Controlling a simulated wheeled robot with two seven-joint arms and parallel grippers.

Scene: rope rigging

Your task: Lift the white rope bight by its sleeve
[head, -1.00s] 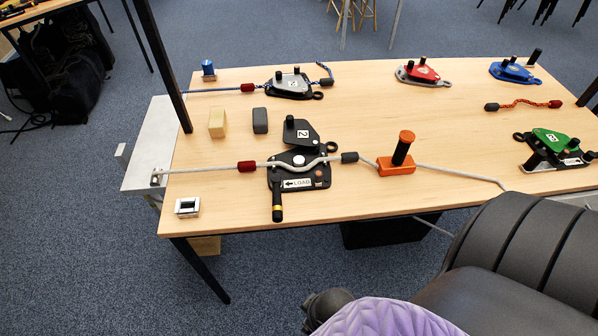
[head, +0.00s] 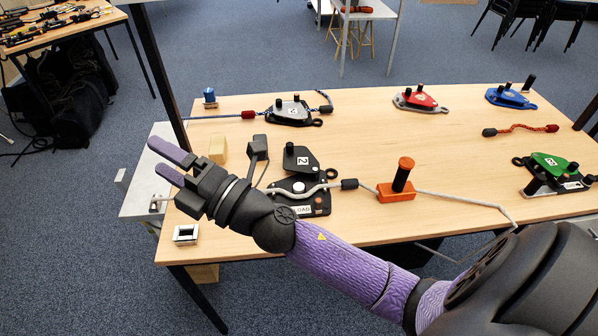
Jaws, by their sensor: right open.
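The white rope (head: 462,200) runs across the table through the black device marked 2 (head: 322,203), where it bends in a shallow curve. A dark sleeve (head: 349,184) sits on it just right of that device. The red sleeve on the rope's left part is hidden behind my right gripper (head: 158,156) and forearm. My right gripper is open and empty, its two purple fingers pointing left, over the table's left end. I cannot tell its height above the rope. My left gripper is not in view.
An orange block with a black post (head: 396,193) stands right of the device. A wooden block (head: 218,149) and a silver square fitting (head: 187,234) are near my right gripper. A green pulley (head: 550,170) lies at the right.

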